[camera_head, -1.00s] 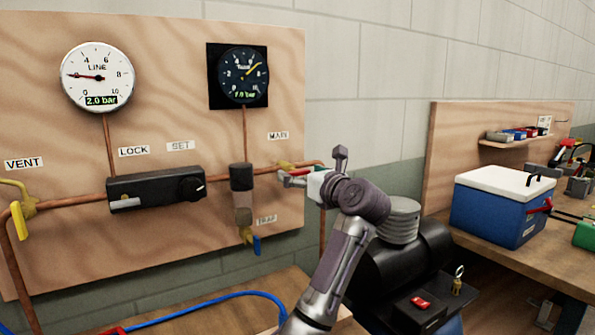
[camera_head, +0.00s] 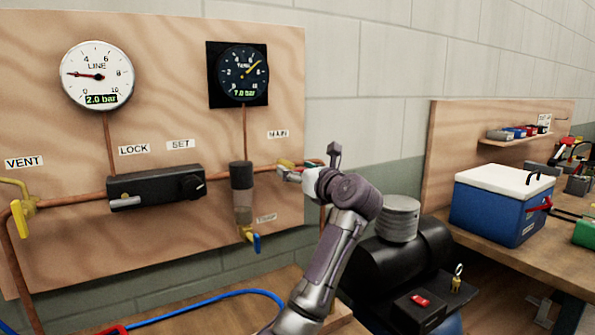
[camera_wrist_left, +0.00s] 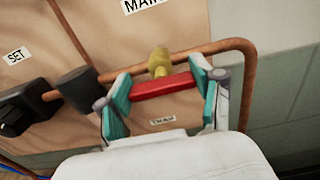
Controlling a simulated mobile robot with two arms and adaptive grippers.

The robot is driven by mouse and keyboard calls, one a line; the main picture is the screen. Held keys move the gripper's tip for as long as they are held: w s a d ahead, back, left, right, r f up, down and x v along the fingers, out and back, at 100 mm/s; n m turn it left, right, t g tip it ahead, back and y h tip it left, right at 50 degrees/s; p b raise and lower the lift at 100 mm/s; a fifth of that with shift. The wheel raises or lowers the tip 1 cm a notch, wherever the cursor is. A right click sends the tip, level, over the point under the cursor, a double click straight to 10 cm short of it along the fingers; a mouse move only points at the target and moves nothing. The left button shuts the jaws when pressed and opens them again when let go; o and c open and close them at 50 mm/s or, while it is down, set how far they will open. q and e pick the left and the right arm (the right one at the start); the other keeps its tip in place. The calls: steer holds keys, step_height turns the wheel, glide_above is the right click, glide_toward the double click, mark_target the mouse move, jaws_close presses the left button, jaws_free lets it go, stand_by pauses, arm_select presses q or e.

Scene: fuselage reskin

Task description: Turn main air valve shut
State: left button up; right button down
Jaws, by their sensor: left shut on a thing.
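The main air valve has a brass-yellow body (camera_wrist_left: 158,62) on the copper pipe and a red lever handle (camera_wrist_left: 165,88); it sits below the MAIN label (camera_head: 278,134). My left gripper (camera_wrist_left: 163,80) is shut on the red handle, with one teal pad at each end of it. In the left wrist view the handle lies roughly in line with the pipe. In the head view my left gripper (camera_head: 290,170) covers most of the valve. The LINE gauge (camera_head: 97,76) reads 2.0 bar and the tank gauge (camera_head: 243,74) reads 7.0 bar. My right gripper is not in view.
The black lock box (camera_head: 155,188), grey filter (camera_head: 242,190) and yellow vent valve (camera_head: 20,215) are along the board left of my gripper. A black compressor (camera_head: 410,262) stands below right. A blue cooler (camera_head: 505,208) sits on the right bench.

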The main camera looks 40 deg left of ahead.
arm_select(q)
steer(key=shift+m+p, duration=1)
steer(key=shift+m, duration=0.1)
steer(key=m+p, duration=0.3)
steer(key=p, duration=0.1)
steer(key=m+p, duration=0.3)
steer(key=m, duration=0.1)
steer(key=shift+w+d+r+p, duration=0.1)
steer(key=shift+w+r+p, duration=0.05)
steer(key=shift+p, duration=0.2)
steer(key=m+p, duration=0.7)
steer(key=p, duration=0.2)
steer(key=shift+p, duration=0.3)
steer(key=shift+f+m+p, duration=0.3)
steer(key=shift+m+p, duration=0.5)
steer(key=shift+p, duration=0.3)
steer(key=shift+f, duration=0.1)
steer(key=o, duration=1.2)
steer(key=shift+c, duration=0.2)
